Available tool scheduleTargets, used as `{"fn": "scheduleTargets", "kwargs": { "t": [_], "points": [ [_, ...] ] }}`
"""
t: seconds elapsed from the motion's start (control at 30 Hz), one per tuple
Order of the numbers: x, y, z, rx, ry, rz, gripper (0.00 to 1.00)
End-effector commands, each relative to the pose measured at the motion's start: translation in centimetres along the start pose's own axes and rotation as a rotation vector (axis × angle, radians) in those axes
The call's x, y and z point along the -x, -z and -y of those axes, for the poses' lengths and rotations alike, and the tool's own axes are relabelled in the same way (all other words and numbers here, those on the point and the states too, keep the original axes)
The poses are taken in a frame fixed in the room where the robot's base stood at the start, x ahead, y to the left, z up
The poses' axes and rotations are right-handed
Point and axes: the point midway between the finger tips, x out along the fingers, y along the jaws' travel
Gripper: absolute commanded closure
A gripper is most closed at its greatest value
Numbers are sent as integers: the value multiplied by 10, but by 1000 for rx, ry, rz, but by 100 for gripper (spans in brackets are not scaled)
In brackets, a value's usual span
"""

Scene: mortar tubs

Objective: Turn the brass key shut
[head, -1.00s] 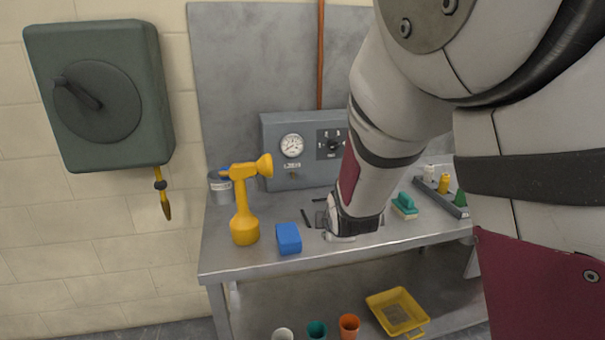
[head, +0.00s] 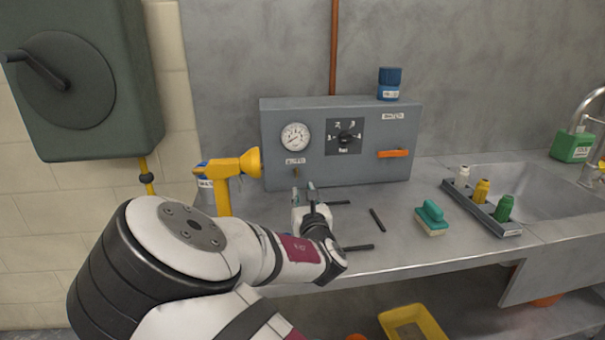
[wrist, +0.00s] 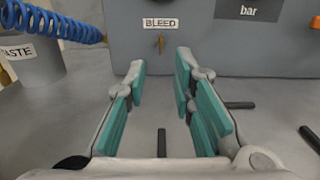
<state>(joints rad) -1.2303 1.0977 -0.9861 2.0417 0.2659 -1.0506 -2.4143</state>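The small brass key (wrist: 160,43) is on the front of the grey panel box (head: 345,170), just under a label reading BLEED. It looks roughly upright in the wrist view. In the head view the key (head: 296,172) is tiny, low on the box below the round gauge. My gripper (head: 304,188) is in front of the key, near the box's lower edge. In the wrist view my gripper (wrist: 160,78) is open, its teal-padded fingers apart with nothing between them. The key shows beyond the fingertips, about midway between them, and is not touched.
A yellow drill-like tool (head: 230,175) stands left of my gripper. Dark rods (head: 377,220) lie on the bench. A teal-handled brush (head: 432,218) and a rack of bottles (head: 480,207) are to the right. A blue coiled hose (wrist: 55,22) is at upper left.

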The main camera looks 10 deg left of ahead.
Motion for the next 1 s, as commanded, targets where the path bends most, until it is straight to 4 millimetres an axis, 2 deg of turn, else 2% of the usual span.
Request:
{"fn": "scheduleTargets", "kwargs": {
  "t": [0.4,0.6,0.8,1.0],
  "points": [
    [-79,0,2,-4,2,1,77],
    [-110,1,2,-4,2,-1,77],
    [-124,1,2,-4,3,-2,77],
    [-127,0,2,-4,3,-2,77]
  ]
}}
